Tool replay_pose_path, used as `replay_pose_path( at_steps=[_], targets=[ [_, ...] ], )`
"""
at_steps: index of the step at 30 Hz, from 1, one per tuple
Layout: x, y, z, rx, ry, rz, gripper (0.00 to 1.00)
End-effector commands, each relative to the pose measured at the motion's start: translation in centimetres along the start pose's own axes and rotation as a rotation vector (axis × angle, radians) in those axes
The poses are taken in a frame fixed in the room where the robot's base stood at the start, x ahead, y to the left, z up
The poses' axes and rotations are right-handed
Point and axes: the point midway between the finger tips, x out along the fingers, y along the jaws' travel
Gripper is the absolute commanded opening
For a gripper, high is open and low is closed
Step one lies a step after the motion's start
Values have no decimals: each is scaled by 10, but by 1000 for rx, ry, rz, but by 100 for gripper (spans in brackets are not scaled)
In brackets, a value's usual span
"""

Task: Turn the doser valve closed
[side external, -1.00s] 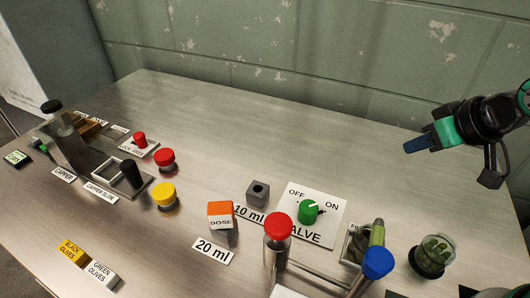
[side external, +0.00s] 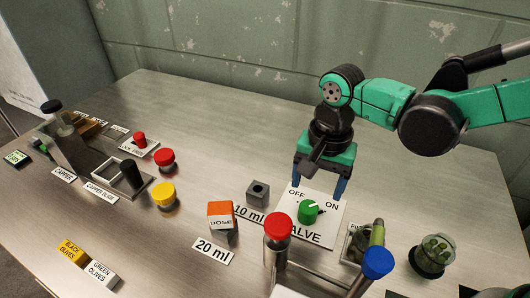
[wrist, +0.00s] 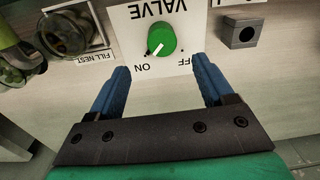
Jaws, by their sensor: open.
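The valve knob (side external: 308,212) is green and round with a white pointer mark. It sits on a white plate (side external: 327,222) lettered VALVE, OFF and ON. The wrist view shows the knob (wrist: 160,38) upside down, its white mark pointing toward ON. My gripper (side external: 318,187) is open and empty, pointing down over the far edge of the plate. In the wrist view my gripper (wrist: 160,68) has its blue fingers spread to either side of the knob's line, with the knob just beyond the tips. No contact with the knob shows.
A grey socket block (side external: 258,193) stands left of the plate. A red-capped post (side external: 278,228) stands close in front, a blue-capped one (side external: 378,262) at front right. The fill nest (wrist: 72,30) and a jar of olives (side external: 433,254) are to the right. The table behind is clear.

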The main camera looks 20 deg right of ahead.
Motion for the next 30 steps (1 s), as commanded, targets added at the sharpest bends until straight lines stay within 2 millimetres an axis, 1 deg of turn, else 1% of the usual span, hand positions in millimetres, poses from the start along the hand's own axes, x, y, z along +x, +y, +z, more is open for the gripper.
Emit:
replay_pose_path(
  at_steps=[1,5,15,18,22,28,29,30],
  targets=[
    [4,-3,3,16,-6,14,75],
    [12,-6,7,45,-12,31,75],
    [53,-4,7,46,-11,30,75],
    [60,-4,7,46,-11,30,75],
    [64,-4,7,45,-11,30,75],
    [64,-4,7,45,-11,29,75],
    [64,-4,7,45,-11,29,66],
    [64,-4,7,45,-11,29,55]
  ],
)
